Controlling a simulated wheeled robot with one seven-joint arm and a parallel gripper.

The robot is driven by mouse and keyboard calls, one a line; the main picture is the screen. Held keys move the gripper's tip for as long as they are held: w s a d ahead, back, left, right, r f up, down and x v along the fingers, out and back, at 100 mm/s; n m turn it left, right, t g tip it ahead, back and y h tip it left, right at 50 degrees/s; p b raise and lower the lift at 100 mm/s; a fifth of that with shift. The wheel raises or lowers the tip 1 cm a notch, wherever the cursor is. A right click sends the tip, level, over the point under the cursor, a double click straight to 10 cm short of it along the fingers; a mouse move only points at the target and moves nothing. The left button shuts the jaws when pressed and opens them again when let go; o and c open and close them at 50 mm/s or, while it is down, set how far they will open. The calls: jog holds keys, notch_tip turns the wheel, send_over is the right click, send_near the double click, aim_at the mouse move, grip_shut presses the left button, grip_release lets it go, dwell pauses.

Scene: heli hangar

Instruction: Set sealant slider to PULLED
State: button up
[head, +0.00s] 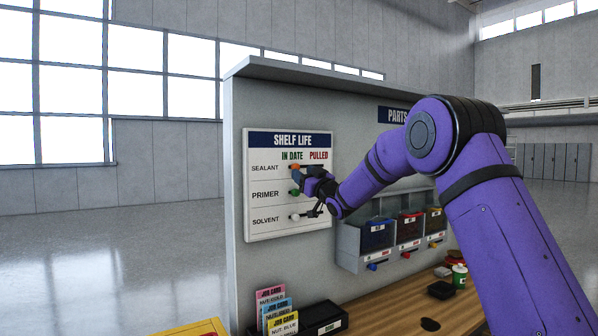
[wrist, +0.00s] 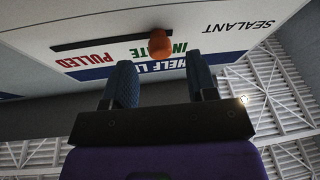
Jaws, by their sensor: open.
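The sealant slider's orange knob (head: 295,167) is at the IN DATE end of its row on the SHELF LIFE board (head: 263,222). In the wrist view, which is turned upside down, the orange knob (wrist: 160,44) sits at one end of a dark slot (wrist: 98,41) that runs left toward the PULLED side. My gripper (wrist: 161,78) is open and empty, its two blue fingers pointing at the board. The knob shows beyond the gap between the fingertips; I cannot tell the exact distance. In the head view my gripper (head: 309,179) partly covers the sealant and primer rows.
The green primer knob (head: 294,192) and white solvent knob (head: 294,217) sit below, both toward IN DATE. Parts bins (head: 377,236) hang right of the board. Below are job cards (head: 273,306) and a wooden bench (head: 385,318) with small items.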

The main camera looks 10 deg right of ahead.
jog(key=shift+x, duration=1.5)
grip_shut()
jog(key=shift+d, duration=0.15)
